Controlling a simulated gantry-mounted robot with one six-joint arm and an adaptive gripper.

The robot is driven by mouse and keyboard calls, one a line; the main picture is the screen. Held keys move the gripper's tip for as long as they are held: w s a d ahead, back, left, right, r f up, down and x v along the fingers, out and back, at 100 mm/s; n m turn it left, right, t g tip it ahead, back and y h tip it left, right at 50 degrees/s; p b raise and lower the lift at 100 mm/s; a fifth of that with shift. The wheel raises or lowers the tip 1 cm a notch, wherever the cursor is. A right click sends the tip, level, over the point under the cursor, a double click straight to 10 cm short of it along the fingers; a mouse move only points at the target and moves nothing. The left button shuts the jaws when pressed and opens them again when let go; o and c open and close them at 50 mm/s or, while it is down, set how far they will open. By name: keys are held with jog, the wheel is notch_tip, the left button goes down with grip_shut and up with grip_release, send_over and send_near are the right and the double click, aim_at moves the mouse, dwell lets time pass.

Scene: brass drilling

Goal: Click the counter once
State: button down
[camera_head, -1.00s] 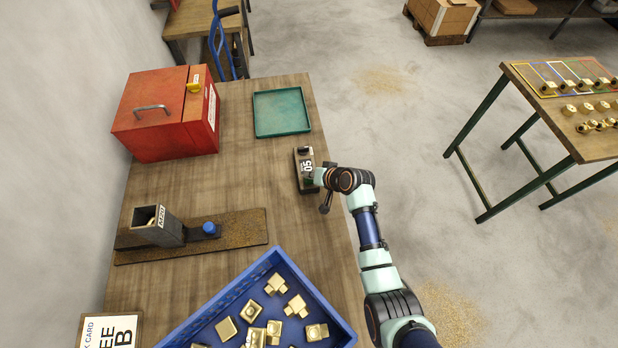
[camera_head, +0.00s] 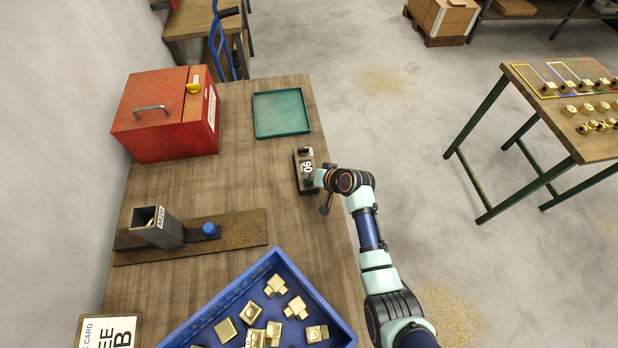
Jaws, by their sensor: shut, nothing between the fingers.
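The counter (camera_head: 304,158) is a small dark block with a white number display, near the right edge of the wooden table. The display now appears to read 06. My gripper (camera_head: 321,190) is at the counter's near right side and partly overlaps it in the picture. It is shut with nothing held. The fingertips are small and partly hidden by the wrist, so I cannot tell whether they touch the counter.
A green tray (camera_head: 257,132) lies behind the counter. A red box (camera_head: 150,135) is at the back left. A fixture with a blue knob (camera_head: 209,229) stands at left. A blue crate (camera_head: 226,296) of brass parts is in front. Bare tabletop lies between them.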

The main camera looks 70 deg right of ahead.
jog(key=shift+r+p, duration=0.65)
jog(key=shift+r, duration=0.2)
notch_tip(320, 180, up, 5)
jog(key=p, duration=0.4)
jog(key=shift+p, duration=0.3)
